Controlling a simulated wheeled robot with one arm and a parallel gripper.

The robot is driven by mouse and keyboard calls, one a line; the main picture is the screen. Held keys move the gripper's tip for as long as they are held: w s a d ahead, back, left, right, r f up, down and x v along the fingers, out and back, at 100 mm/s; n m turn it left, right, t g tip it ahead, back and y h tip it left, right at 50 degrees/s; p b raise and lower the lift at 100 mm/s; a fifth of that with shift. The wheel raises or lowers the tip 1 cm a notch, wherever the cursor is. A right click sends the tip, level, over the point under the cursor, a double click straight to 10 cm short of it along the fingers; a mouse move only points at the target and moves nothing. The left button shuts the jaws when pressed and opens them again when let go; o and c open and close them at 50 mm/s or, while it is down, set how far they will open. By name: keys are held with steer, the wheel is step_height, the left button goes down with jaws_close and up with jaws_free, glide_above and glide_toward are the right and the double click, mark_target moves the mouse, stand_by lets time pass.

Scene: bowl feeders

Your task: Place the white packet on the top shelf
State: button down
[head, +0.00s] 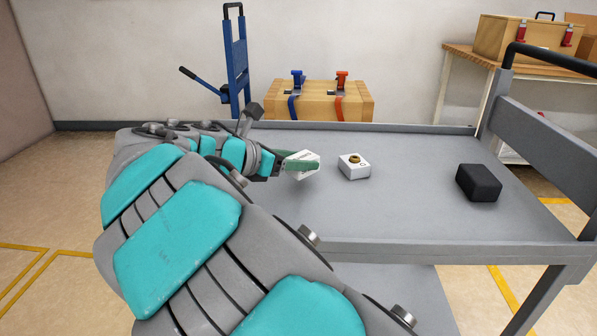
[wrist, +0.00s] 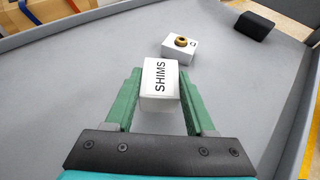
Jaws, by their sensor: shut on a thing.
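The white packet (wrist: 160,82), a small box marked SHIMS, is between the two green fingers of my gripper (wrist: 161,74). The fingers are shut on its sides. In the head view, the white packet (head: 308,156) shows at the end of my gripper (head: 300,164), over the left half of the cart's grey top shelf (head: 400,215). I cannot tell whether its underside touches the shelf. My fingers partly hide its sides.
A white box with a brass ring on top (head: 354,167) stands just right of the packet. A black block (head: 479,183) lies farther right. Raised edges surround the shelf, and a handle rail (head: 545,135) rises at right. The shelf's front middle is clear.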

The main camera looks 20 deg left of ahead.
mark_target(291, 173)
steer(key=shift+f, duration=1.4)
steer(key=shift+f, duration=0.15)
steer(key=shift+c, duration=1.2)
jaws_free()
steer(key=shift+s+a+r, duration=0.2)
steer(key=shift+r, duration=0.1)
steer(key=v, duration=1.1)
steer(key=shift+s, duration=0.2)
